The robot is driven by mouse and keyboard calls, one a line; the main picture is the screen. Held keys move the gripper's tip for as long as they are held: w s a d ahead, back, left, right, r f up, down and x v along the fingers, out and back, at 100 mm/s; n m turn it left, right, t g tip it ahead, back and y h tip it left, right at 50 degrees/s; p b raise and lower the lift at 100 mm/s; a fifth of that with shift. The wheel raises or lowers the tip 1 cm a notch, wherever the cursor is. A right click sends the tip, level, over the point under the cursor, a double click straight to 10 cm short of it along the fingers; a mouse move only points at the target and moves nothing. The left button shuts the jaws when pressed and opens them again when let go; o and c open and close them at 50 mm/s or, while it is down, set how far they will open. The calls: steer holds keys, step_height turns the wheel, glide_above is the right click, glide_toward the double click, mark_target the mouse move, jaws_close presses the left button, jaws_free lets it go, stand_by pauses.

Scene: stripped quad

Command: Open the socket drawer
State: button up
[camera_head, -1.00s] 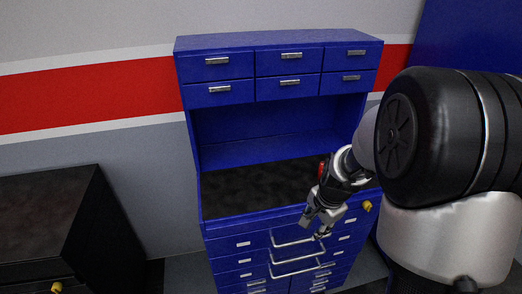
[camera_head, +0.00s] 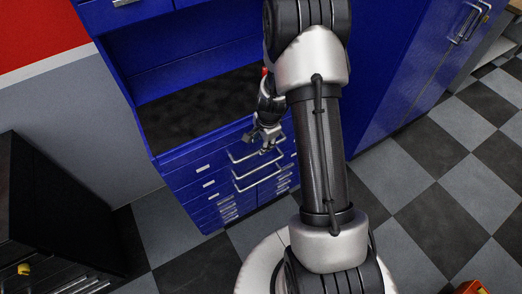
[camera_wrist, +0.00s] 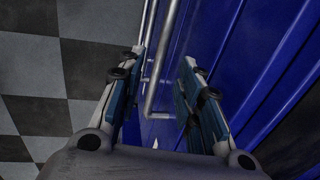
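The blue cabinet's drawer fronts (camera_head: 199,178) sit below a dark worktop and look flush. Two large metal bar handles stick out from them, an upper handle (camera_head: 236,159) and a lower handle (camera_head: 258,184). I cannot read which drawer is the socket drawer. My gripper (camera_head: 264,142) is at the upper handle's right part. In the wrist view, my gripper (camera_wrist: 162,95) is open, one finger on each side of a metal bar (camera_wrist: 158,80). The bar runs between the fingers and bends near the tips; I see no clear contact.
A dark cabinet (camera_head: 45,200) stands at the left. A tall blue cabinet (camera_head: 400,70) stands at the right. Checkered floor (camera_head: 420,210) is open at the right front. An orange-red object (camera_head: 472,287) lies at the bottom right edge. A red object (camera_head: 264,71) shows beside my arm.

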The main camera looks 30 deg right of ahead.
steer(key=f, duration=0.2)
steer(key=w+f+b, duration=0.1)
steer(key=f, duration=0.1)
steer(key=shift+f, duration=0.4)
jaws_close()
stand_by(0.5)
